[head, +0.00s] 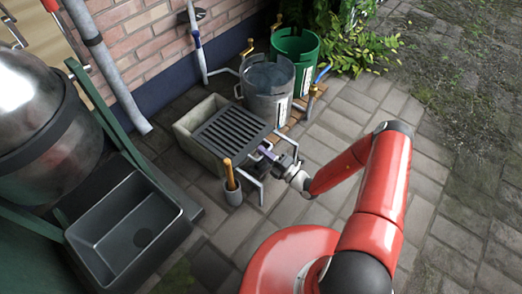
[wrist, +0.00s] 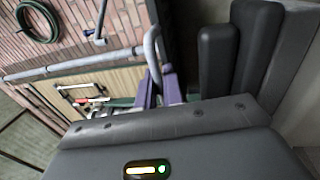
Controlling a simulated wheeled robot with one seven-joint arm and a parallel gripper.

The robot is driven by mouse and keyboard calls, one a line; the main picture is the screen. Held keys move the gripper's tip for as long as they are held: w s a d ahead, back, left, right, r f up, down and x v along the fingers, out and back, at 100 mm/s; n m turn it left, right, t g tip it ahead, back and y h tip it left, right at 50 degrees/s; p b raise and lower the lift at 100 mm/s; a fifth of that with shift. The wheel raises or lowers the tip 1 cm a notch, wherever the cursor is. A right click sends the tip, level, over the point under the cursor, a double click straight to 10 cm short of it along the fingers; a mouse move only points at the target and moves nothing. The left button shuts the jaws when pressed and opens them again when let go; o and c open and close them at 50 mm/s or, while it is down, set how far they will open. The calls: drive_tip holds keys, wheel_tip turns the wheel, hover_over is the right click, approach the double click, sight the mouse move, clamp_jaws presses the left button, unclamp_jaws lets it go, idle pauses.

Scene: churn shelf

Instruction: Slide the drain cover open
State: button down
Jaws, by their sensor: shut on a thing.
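The drain cover (head: 236,128) is a dark slatted grate lying on a pale stone trough (head: 182,140). The trough's rim shows along the cover's left and front sides. My gripper (head: 262,152) is at the cover's right edge, with purple fingers. In the wrist view my gripper (wrist: 158,90) is shut on a grey bent bar (wrist: 150,48), which appears to be the cover's handle. Dark rounded bars (wrist: 217,62), probably the cover's slats, stand close on the right there. The exact contact is partly hidden in both views.
A grey bucket (head: 268,84) and a green bucket (head: 295,60) stand behind the cover. A pot with a wooden-handled tool (head: 231,186) stands in front. A dark basin (head: 125,228) and metal drum are at left. Paving at right is clear.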

drive_tip(key=r+v, duration=0.2)
drive_tip(key=v, duration=0.8)
drive_tip(key=shift+s+d+p, duration=0.25)
drive_tip(key=shift+d+p, duration=0.1)
drive_tip(key=shift+f, duration=0.15)
drive_tip(key=c, duration=1.6)
unclamp_jaws()
drive_tip(key=v, duration=0.7)
drive_tip(key=shift+s+d, duration=0.25)
drive_tip(key=shift+d, duration=0.05)
